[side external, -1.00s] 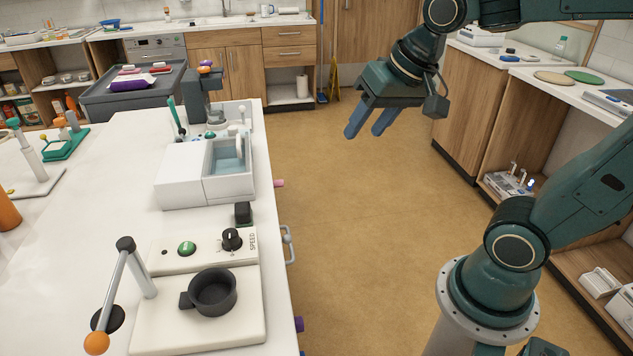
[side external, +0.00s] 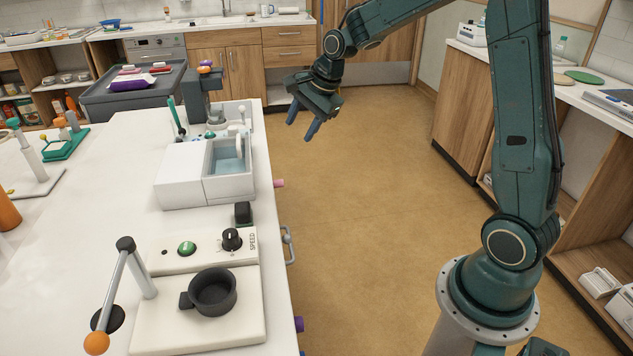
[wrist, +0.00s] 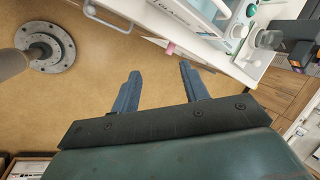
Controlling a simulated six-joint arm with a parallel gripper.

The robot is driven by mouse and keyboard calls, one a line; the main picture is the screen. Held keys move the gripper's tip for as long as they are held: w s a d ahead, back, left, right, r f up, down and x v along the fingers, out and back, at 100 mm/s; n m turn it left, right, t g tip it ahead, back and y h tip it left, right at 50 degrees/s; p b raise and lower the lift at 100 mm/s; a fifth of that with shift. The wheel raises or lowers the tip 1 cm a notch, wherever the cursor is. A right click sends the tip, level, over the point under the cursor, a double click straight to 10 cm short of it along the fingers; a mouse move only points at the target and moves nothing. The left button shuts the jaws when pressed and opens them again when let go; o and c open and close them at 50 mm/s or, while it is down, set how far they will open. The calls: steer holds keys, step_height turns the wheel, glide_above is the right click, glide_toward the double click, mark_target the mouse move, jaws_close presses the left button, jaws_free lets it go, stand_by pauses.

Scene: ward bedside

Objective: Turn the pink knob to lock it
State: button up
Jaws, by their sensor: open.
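The pink knob (side external: 279,183) sticks out from the right side of the white counter, level with the white basin unit. It also shows in the wrist view (wrist: 171,48), above the gap between my fingers and on the counter's side. My gripper (side external: 302,130) hangs in the air above the floor, to the right of the counter and up from the knob in the side view. Its two blue fingers (wrist: 160,88) are apart with nothing between them. The gripper does not touch the knob.
A grey handle (side external: 289,245) and a purple knob (side external: 299,324) also stick out from the counter's side. The white basin unit (side external: 180,180) stands on the counter above the pink knob. A grey cart (side external: 135,95) stands behind. The floor to the right is clear.

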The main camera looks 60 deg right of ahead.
mark_target(280, 181)
steer(key=w+d+f+m, duration=0.3)
steer(key=f, duration=0.3)
steer(key=w+d+f+m, duration=0.3)
steer(key=d+f+m, duration=0.1)
steer(key=f, duration=0.2)
steer(key=shift+w+d+m+y, duration=0.2)
steer(key=shift+w+m+y, duration=0.1)
steer(key=shift+w, duration=0.05)
steer(key=shift+x, duration=6.8)
jaws_close()
